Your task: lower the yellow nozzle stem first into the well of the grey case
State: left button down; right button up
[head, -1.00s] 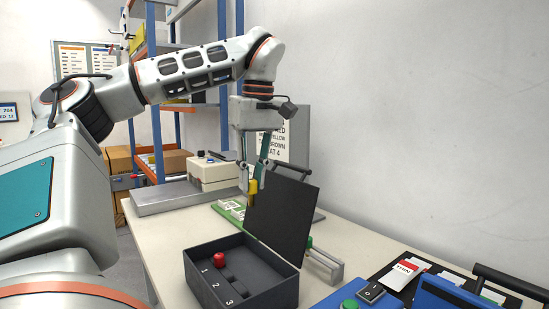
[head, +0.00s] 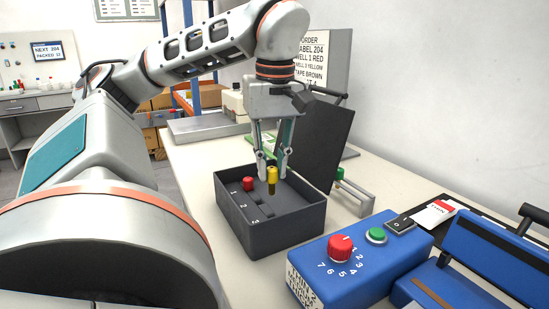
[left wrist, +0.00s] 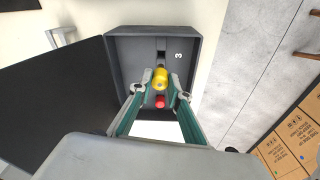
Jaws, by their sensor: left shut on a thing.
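My left gripper (head: 273,172) is shut on the yellow nozzle (head: 272,175) and holds it upright, dark stem down, above the grey case (head: 237,225). The nozzle also shows between the fingers in the left wrist view (left wrist: 161,78). The case is open, with wells numbered 1, 2 and 3. A red nozzle (head: 249,184) sits in the well by number 1. A dark empty well (left wrist: 160,57) shows beside the number 3 in the left wrist view. I cannot tell whether the stem tip touches the case. My right gripper is out of view.
The case's dark lid (head: 325,150) stands open at its back right, close to my gripper. A blue box (head: 345,262) with a red knob stands in front right. An order sheet (head: 312,58) reading well 1 red, well 3 yellow stands behind.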

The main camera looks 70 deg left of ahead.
aim_at(273, 182)
pick_arm(q)
jog(key=shift+w+f+b, duration=0.1)
jog(key=shift+f+b, duration=0.75)
jog(key=shift+f, duration=1.75)
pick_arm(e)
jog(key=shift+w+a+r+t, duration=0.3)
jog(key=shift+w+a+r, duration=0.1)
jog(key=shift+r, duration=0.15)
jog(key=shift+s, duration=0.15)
pick_arm(q)
jog(key=shift+p, duration=0.3)
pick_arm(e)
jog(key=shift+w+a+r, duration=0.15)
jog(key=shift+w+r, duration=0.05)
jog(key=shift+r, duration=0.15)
pick_arm(q)
jog(key=shift+f, duration=0.1)
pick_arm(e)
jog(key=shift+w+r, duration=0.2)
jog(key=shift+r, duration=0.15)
